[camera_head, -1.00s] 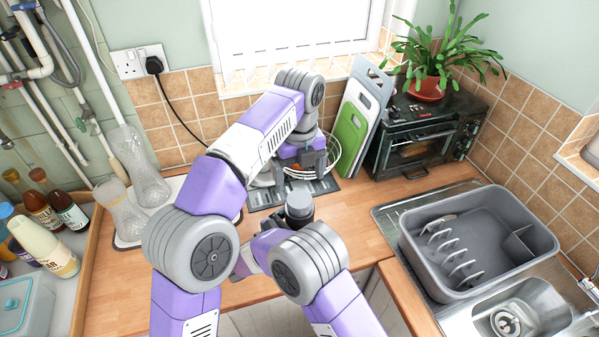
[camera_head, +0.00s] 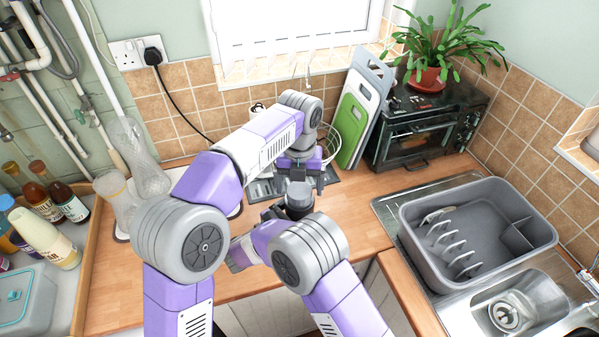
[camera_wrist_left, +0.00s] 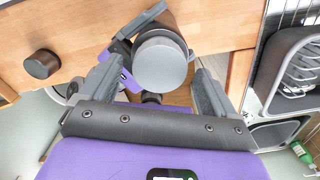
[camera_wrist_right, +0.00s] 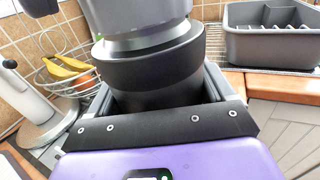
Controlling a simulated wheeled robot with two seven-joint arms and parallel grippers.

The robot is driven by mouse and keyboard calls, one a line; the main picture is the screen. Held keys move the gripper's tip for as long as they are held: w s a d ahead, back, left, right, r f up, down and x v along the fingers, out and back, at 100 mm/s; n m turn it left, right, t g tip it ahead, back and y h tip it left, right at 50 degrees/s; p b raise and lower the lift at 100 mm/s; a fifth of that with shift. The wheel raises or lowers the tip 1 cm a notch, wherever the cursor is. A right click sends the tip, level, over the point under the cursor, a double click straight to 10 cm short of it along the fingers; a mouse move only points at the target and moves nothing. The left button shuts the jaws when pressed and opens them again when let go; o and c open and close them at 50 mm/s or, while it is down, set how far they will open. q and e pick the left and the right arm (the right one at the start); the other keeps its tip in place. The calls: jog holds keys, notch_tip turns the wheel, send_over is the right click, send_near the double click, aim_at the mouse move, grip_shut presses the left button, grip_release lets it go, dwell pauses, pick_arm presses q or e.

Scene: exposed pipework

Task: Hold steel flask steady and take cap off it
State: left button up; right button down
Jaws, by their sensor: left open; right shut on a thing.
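The steel flask (camera_wrist_right: 150,75) has a dark body with a steel band under a wide grey cap (camera_wrist_right: 130,15). My right gripper (camera_wrist_right: 160,100) is shut around the dark body and holds it upright, in front of the counter's back area. In the head view, the grey cap (camera_head: 299,193) shows on top and arms hide most of the flask. My left gripper (camera_head: 303,178) points down just above the cap. In the left wrist view, the cap (camera_wrist_left: 160,63) is seen end on, with the open left fingers (camera_wrist_left: 158,90) at either side below it, apart from it.
A grey dish tub (camera_head: 480,235) stands by the sink at right. Chopping boards (camera_head: 358,118) and a toaster oven (camera_head: 425,130) stand behind. Glass vases (camera_head: 130,170) and bottles are at left. A dark round object (camera_wrist_left: 42,64) stands on the counter. Wooden counter (camera_head: 350,215) is clear between.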

pick_arm(q)
jog(key=shift+f, duration=0.7)
